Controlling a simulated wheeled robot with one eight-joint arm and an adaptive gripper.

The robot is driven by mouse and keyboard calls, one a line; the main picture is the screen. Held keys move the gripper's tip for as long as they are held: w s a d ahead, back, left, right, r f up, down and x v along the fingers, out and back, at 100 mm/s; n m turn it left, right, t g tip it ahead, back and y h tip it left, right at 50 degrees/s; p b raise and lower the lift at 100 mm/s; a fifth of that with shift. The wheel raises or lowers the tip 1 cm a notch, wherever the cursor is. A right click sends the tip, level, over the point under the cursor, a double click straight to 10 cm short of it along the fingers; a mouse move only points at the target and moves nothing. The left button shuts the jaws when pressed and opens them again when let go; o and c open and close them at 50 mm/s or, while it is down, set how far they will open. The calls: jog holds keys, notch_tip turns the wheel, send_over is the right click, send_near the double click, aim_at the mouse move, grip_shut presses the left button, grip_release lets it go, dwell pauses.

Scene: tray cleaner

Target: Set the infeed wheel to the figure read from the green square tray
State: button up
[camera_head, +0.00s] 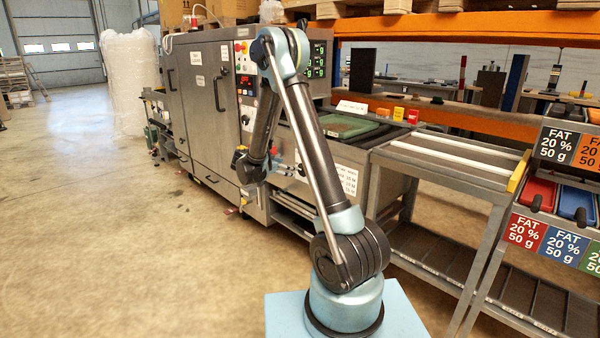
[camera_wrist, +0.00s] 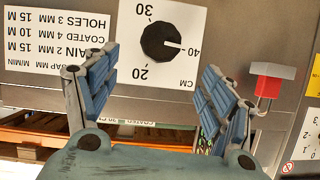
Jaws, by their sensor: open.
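In the wrist view a black round knob (camera_wrist: 161,41) sits on a white dial plate marked 20, 30, 40 and CM; its white mark points close to 40. I cannot tell whether this is the infeed wheel. My gripper (camera_wrist: 160,64) is open and empty, its blue-padded fingers spread either side of the knob in the picture, apparently short of it. In the head view my gripper (camera_head: 247,165) hangs by the machine's front, partly hidden by my arm.
A red and grey switch (camera_wrist: 268,86) juts out right of the dial. A white text plate (camera_wrist: 55,40) is at left. In the head view, a grey roller table (camera_head: 450,160) and a rack with FAT labels (camera_head: 553,145) stand right. Floor at left is clear.

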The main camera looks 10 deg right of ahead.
jog(key=x, duration=1.1)
jog(key=shift+f, duration=0.1)
jog(key=c, duration=1)
jog(key=shift+a, duration=0.1)
